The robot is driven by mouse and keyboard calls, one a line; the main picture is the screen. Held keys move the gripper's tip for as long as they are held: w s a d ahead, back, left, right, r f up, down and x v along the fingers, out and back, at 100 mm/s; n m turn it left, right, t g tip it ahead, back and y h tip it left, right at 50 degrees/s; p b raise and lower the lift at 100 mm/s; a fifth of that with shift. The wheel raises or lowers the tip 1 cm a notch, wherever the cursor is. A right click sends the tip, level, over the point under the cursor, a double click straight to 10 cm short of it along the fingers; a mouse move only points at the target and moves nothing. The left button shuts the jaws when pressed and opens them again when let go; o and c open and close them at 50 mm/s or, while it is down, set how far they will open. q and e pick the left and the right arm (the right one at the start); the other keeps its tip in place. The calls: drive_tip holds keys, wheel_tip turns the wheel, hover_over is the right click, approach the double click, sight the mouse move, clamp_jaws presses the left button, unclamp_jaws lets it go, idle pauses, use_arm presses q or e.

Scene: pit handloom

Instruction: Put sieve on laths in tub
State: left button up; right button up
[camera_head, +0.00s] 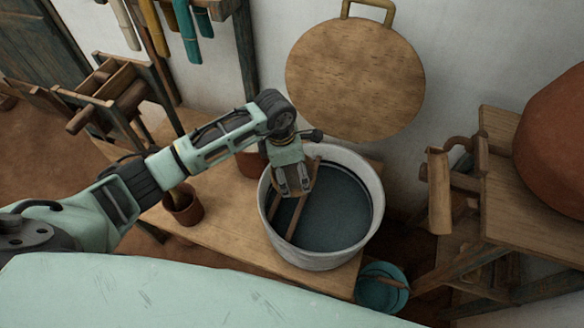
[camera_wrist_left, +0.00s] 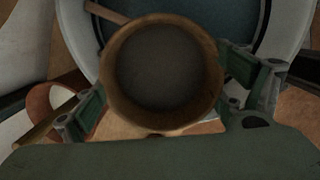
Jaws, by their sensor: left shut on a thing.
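My left gripper (camera_head: 293,188) reaches in from the left and points down over the left part of the tub. It is shut on the sieve, a round brown-rimmed piece with a dark grey inside; the sieve (camera_wrist_left: 162,75) fills the middle of the left wrist view between the fingers. In the head view the gripper mostly hides it. The tub (camera_head: 312,260) is pale, round and dark inside, and stands on a wooden bench. A wooden lath (camera_head: 297,216) shows inside its left half. I cannot tell whether the sieve touches the laths. My right gripper is out of view.
The bench (camera_head: 225,230) carries terracotta pots (camera_head: 184,209) left of the tub. A teal bucket (camera_head: 383,286) stands low at the tub's front right. A wooden stand (camera_head: 500,215) with a large reddish vessel (camera_head: 555,145) is at right. A round wooden board (camera_head: 355,75) hangs behind.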

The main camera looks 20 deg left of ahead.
use_arm(q)
drive_tip(key=shift+s+f+b, duration=0.15)
drive_tip(key=shift+f+b, duration=0.6)
drive_tip(key=shift+f, duration=0.55)
drive_tip(key=shift+f+b, duration=2.25)
drive_tip(key=shift+f, duration=0.3)
drive_tip(key=o, duration=1)
drive_tip(key=shift+r+p, duration=2.35)
drive_tip(key=shift+r, duration=1.2)
